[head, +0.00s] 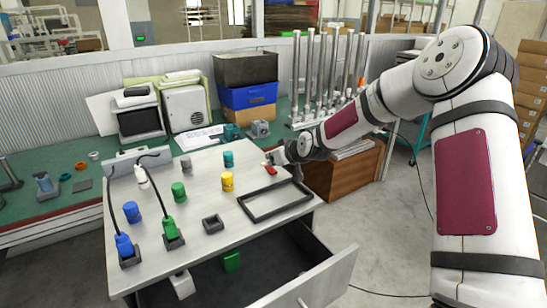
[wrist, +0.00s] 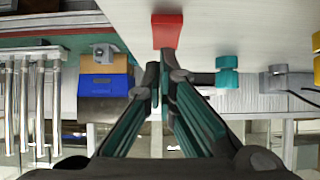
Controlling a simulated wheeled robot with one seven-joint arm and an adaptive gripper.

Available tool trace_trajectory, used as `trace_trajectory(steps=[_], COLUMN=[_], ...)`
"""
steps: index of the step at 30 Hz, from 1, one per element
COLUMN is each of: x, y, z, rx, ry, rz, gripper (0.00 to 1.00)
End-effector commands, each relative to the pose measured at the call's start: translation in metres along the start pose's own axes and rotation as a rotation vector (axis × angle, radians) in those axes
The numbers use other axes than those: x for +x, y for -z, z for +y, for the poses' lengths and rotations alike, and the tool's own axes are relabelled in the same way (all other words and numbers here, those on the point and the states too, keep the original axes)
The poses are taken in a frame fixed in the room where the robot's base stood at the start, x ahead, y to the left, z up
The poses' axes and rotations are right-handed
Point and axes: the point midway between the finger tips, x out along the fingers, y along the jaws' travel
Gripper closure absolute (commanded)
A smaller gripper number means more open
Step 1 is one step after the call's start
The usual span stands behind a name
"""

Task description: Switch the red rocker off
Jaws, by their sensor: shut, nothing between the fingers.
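The red rocker (head: 270,169) is a small red piece on the light tabletop, near the back right in the head view. In the wrist view the red rocker (wrist: 167,31) shows as a red block at top centre, just beyond the fingertips. My gripper (head: 268,157) is at the rocker, its fingers partly hidden by the wrist in the head view. In the wrist view my gripper (wrist: 160,72) has its two green-sided fingers together with nothing between them. I cannot tell whether the tips touch the rocker, nor which way it is tipped.
A dark rectangular frame (head: 247,211) lies just in front of the rocker. A yellow spool (head: 227,182) and a teal spool (head: 228,159) stand to its left. Green and blue plugs with cables stand further left. A drawer (head: 318,285) is open at the front.

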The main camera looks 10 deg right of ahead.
Motion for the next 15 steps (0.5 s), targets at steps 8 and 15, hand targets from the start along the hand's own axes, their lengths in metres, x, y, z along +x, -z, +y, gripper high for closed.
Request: trace_trajectory(steps=[8,15], x=[0.0020,0.0076], y=[-0.0002,-0.0055], z=[0.0000,0.0016], rx=[-0.002,-0.004], ry=[0.000,0.001], rz=[-0.017,-0.106], gripper=[1.00,1.00])
